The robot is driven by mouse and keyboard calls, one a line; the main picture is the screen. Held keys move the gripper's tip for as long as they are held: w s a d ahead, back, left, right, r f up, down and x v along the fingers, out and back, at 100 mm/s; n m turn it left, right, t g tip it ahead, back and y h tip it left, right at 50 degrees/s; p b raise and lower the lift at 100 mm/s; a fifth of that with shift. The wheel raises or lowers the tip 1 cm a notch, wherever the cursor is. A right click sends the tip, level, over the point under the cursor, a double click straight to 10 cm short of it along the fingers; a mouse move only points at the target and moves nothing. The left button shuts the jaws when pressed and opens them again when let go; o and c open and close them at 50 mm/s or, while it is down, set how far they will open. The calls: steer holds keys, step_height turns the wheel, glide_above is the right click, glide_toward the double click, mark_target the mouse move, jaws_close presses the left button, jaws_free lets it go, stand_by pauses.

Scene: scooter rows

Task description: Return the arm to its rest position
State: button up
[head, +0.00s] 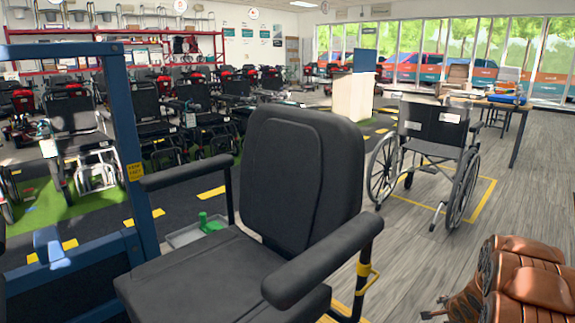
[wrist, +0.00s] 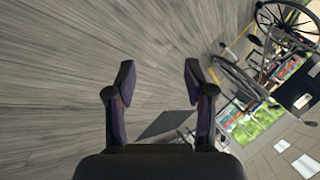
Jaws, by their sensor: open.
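My gripper (wrist: 159,76) shows in the wrist view. Its two dark fingers are spread apart with nothing between their tips. Behind them is grey wood-look floor, and the view is strongly tilted. A dark flat shape (wrist: 165,124) shows between the finger bases; I cannot tell what it is.
A black padded seat with armrests (head: 295,175) fills the near middle. A wheelchair (head: 432,130) stands beyond, also in the wrist view (wrist: 290,90). Grey floor (head: 425,235) is clear between.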

steer(key=s+a+r+n+g+p, duration=0.15)
steer(key=s+a+r+p, duration=0.3)
steer(key=r, duration=0.65)
steer(key=s+a+r+n+g+h+p, duration=0.1)
steer(key=s+a+r+n+p, duration=0.35)
steer(key=r, duration=0.65)
steer(key=s+a+r+n+g+p, duration=0.1)
steer(key=s+a+r+g+p, duration=0.15)
steer(key=a+r+p, duration=0.65)
steer(key=s+a+r+n+g+y+p, duration=0.1)
steer(key=s+a+r+n+p, duration=0.2)
steer(key=s+a+r+p, duration=0.2)
steer(key=s+a+r+n+g+y+p, duration=0.1)
steer(key=s+a+r+n+p, duration=0.3)
steer(key=s+a+r, duration=0.4)
steer(key=s+a+r+n+g+y+p, duration=0.1)
steer(key=s+a+r+n+p, duration=0.3)
steer(key=s+r, duration=0.9)
steer(key=s+a+g+p, duration=0.1)
steer(key=s+a, duration=0.1)
steer(key=s, duration=0.1)
steer(key=shift+s+a+y+p, duration=0.2)
steer(key=shift+a+y+p, duration=0.1)
steer(key=shift+y, duration=0.1)
